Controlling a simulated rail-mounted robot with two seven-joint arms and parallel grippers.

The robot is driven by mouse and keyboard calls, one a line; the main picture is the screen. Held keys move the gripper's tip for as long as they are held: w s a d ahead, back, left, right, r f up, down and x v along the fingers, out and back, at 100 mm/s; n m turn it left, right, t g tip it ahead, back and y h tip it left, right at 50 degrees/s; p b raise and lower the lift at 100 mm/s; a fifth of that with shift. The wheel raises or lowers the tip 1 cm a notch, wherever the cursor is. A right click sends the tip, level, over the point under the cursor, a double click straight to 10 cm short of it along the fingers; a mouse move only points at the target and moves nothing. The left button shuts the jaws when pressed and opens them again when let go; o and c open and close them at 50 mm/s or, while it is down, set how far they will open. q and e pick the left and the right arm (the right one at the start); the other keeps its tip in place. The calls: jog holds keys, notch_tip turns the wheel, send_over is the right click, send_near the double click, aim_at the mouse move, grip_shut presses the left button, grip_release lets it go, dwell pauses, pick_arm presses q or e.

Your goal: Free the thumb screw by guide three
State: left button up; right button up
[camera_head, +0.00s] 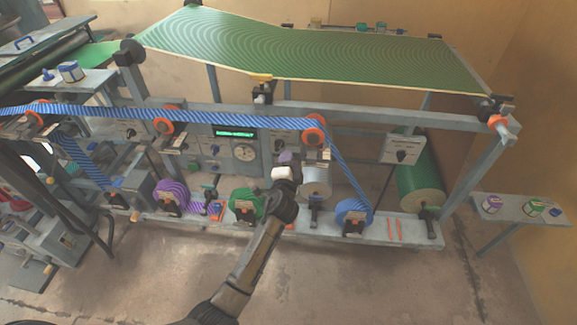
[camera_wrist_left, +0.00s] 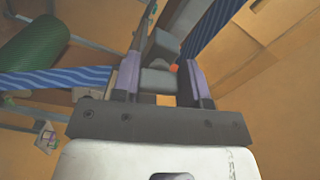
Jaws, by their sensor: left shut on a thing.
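My left gripper (camera_head: 287,158) is in the middle of the head view, at the press frame just left of and below an orange guide roller (camera_head: 315,130). In the left wrist view its two purple fingers (camera_wrist_left: 160,82) are closed on a grey block-like part (camera_wrist_left: 157,81), which appears to be the thumb screw. A darker grey piece and a small orange spot show just beyond the part. The gripper hides the screw in the head view. I cannot read a guide number. My right gripper is not in view.
A blue striped web (camera_head: 200,116) runs over the orange rollers and down to a blue roll (camera_head: 354,212) at the right. A green roll (camera_head: 245,203) and a silver roll (camera_head: 315,182) flank my wrist. A side table (camera_head: 505,208) with small tins stands at the right. The front floor is clear.

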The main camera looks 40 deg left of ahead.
pick_arm(q)
jog(key=n+b, duration=0.1)
jog(key=n, duration=0.2)
jog(key=shift+f+n, duration=0.15)
jog(key=shift+n, duration=0.15)
jog(key=shift+d+n+b, duration=0.1)
jog(key=shift+n+b, duration=0.25)
jog(key=shift+n, duration=1.35)
jog(key=o, duration=0.9)
